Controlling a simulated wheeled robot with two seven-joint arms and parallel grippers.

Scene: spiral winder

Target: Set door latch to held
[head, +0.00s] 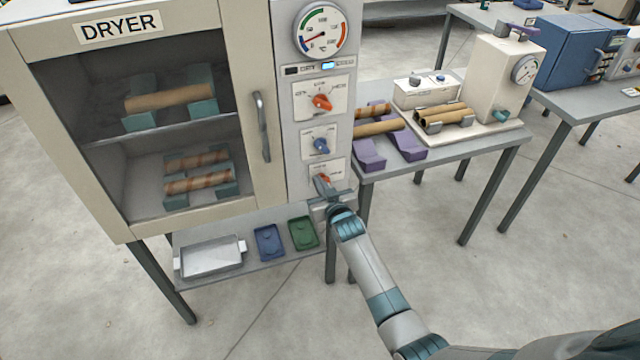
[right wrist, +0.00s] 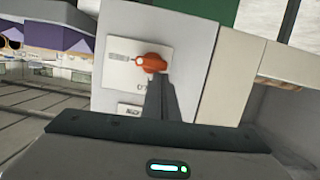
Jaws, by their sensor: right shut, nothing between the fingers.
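The dryer's control panel (head: 303,110) has a lowest orange knob (head: 322,178), partly hidden behind my right gripper (head: 321,184). Its label is too small to read, so I cannot confirm it is the door latch. In the right wrist view the orange knob (right wrist: 151,62) sits on a white plate (right wrist: 125,75) with small markings. My right gripper (right wrist: 162,80) is shut and empty, its fingertips right at the knob's lower edge. I cannot tell whether they touch it. The dryer door (head: 250,35) looks closed, with a vertical handle (head: 262,125). My left gripper is out of view.
Above are a blue knob (head: 321,145), another orange knob (head: 322,102) and a gauge (head: 321,31). Below, a shelf holds a metal tray (head: 210,258), a blue tray (head: 269,243) and a green tray (head: 302,233). A side table (head: 440,152) with tubes stands to the right.

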